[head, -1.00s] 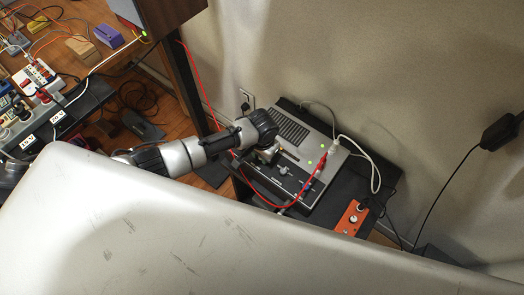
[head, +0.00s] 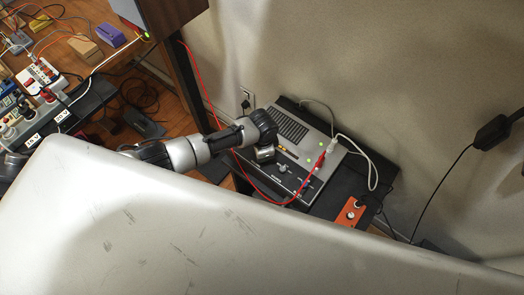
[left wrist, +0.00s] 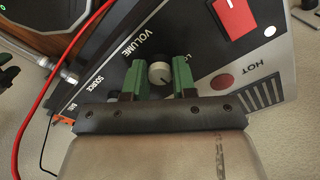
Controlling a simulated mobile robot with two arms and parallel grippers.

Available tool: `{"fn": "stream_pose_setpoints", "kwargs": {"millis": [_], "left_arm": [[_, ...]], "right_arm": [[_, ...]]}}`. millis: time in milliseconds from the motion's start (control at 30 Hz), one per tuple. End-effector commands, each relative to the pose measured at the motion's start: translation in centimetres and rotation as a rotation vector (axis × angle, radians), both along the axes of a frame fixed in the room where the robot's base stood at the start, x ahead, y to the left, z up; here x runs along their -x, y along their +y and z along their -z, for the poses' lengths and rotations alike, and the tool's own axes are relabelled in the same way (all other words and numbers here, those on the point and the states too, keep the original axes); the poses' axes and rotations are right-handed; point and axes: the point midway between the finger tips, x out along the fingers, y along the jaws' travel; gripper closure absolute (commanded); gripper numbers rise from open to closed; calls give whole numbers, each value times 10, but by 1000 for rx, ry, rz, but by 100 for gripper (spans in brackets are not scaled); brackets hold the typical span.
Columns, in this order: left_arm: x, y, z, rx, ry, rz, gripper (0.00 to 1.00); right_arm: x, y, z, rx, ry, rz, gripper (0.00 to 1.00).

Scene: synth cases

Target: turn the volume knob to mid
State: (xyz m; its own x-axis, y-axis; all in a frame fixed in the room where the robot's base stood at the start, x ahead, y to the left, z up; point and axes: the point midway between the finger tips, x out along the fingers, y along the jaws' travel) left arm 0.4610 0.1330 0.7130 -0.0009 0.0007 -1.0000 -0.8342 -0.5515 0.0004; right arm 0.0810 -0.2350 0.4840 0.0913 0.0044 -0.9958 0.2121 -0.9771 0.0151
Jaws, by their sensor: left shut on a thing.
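The volume knob (left wrist: 159,74) is a round grey knob with a pale cap, beside the printed word VOLUME in the left wrist view. My left gripper (left wrist: 159,82) has green fingers on both sides of the knob and is shut on it. The knob's pointer is too small to read surely. In the head view, my left gripper (head: 265,154) reaches down to the panel of the grey device (head: 322,150), and I cannot make out the held knob there.
A red switch (left wrist: 236,17) and a HOT label lie near the knob. A red cable (head: 250,188) loops past the arm and over the device's front. An orange box (head: 351,213) stands to the device's right. A cluttered wooden bench (head: 105,65) is at the upper left.

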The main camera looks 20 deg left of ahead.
Motion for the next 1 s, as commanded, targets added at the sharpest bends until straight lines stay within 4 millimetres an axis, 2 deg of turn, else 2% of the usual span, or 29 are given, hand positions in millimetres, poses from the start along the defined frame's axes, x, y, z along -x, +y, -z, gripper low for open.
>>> {"fn": "stream_pose_setpoints", "kwargs": {"millis": [500, 533, 667, 1000], "left_arm": [[-1, -1, -1, 2, -2, 17, 97], [-1, -1, -1, 2, -2, 17, 69], [-1, -1, -1, 2, -2, 16, 49], [0, 0, -4, 2, -1, 16, 48]], "right_arm": [[0, 0, 0, 0, 0, 0, 52], [0, 0, 0, 0, 0, 0, 52], [0, 0, 0, 0, 0, 0, 52], [0, 0, -1, 0, 0, -1, 52]]}}
